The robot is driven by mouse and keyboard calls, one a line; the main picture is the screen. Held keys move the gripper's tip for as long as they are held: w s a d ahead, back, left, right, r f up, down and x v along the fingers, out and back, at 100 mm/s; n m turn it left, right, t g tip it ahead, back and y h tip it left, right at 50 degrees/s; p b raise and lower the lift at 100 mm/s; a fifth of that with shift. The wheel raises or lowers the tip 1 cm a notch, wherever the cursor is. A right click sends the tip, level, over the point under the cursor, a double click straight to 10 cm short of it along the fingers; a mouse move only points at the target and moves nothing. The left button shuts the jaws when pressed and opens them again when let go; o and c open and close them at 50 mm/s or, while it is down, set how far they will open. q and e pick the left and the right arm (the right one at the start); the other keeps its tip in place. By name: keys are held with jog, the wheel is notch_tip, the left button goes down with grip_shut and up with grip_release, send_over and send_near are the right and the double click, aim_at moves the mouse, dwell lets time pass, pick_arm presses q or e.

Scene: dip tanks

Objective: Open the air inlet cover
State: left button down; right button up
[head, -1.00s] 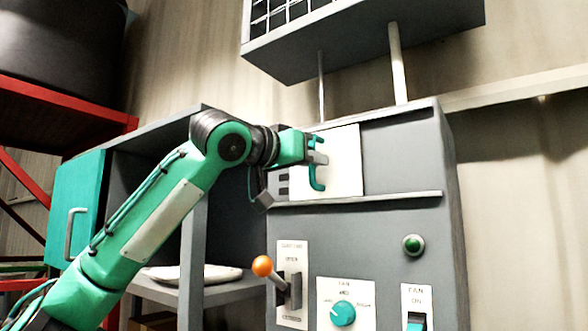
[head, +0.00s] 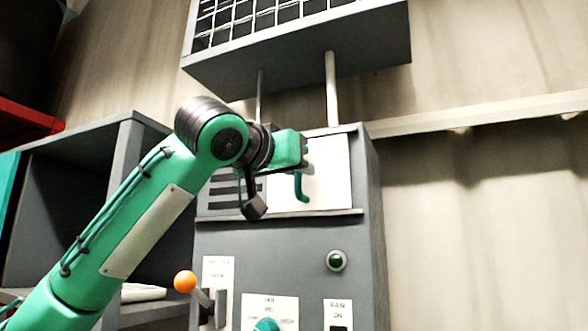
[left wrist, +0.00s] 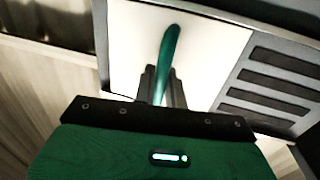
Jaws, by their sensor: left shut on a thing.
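The air inlet cover (head: 328,172) is a white sliding panel with a teal handle (head: 301,188), on the upper front of the grey cabinet. Dark vent slots (head: 222,206) are uncovered to its left. My left gripper (head: 304,148) is at the handle, whose lower end shows below it. In the left wrist view, the two dark fingers (left wrist: 162,84) are shut around the teal handle (left wrist: 170,45) in front of the white cover (left wrist: 208,62), and several bare slots (left wrist: 272,88) show at right. My arm hides part of the vent in the head view. My right gripper is not in view.
Below the ledge (head: 285,217) are an orange-knobbed lever (head: 186,281), a teal dial (head: 266,325), a fan switch (head: 338,315) and a green button (head: 337,261). A grey gridded box (head: 300,55) hangs above. An open shelf unit (head: 85,160) stands at left.

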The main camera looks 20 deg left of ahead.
pick_arm(q)
jog(key=c, duration=1.5)
grip_release()
jog(key=shift+w, duration=0.1)
jog(key=shift+c, duration=0.2)
jog(key=b+v, duration=0.6)
jog(key=v, duration=0.8)
jog(key=shift+w, duration=0.1)
jog(key=shift+f, duration=0.1)
